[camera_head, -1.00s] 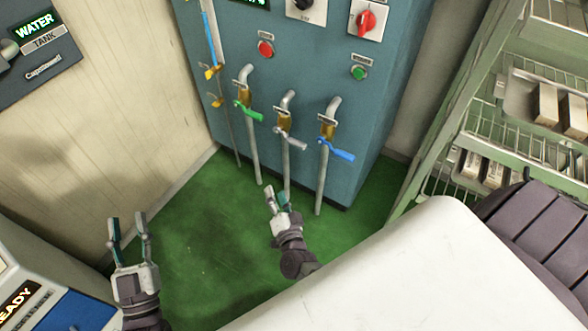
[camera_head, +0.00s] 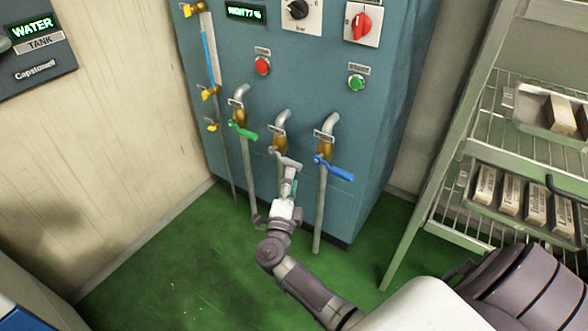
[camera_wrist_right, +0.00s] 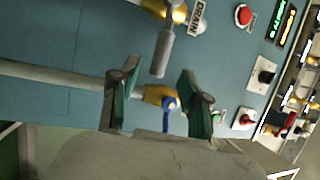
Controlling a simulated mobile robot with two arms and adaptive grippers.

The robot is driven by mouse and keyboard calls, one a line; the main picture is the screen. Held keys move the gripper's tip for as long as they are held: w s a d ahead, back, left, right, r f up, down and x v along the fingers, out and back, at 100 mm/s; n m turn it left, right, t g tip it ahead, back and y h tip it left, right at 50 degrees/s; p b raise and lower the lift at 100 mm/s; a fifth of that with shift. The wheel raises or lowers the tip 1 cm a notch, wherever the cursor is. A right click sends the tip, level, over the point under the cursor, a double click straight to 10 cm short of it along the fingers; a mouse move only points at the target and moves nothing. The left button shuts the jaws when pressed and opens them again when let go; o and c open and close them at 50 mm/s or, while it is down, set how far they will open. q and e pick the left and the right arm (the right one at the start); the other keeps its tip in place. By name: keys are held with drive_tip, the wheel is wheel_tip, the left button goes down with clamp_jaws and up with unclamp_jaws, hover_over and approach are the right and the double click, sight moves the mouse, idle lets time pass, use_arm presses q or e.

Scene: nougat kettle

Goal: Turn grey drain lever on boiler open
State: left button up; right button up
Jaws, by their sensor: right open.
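The blue boiler (camera_head: 308,72) has three brass valves with levers at the ends of pipes. The grey lever (camera_head: 284,158) is on the middle valve, between a green lever (camera_head: 243,131) and a blue lever (camera_head: 335,169). My right gripper (camera_head: 289,179) is at the grey lever's lower end in the head view; contact cannot be told. The blue lever (camera_wrist_right: 167,121) shows behind, between the fingers. My left gripper is out of view.
Red (camera_head: 263,66) and green (camera_head: 357,82) buttons and a red switch (camera_head: 362,22) are above the levers. A wire rack (camera_head: 455,165) with trays stands at the right. The green floor (camera_head: 160,265) is clear at the left.

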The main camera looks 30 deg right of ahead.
sight(294, 165)
drive_tip(key=b+x, duration=0.1)
drive_tip(key=x, duration=0.4)
drive_tip(key=shift+w+d, duration=0.2)
drive_tip(key=shift+w, duration=0.05)
clamp_jaws()
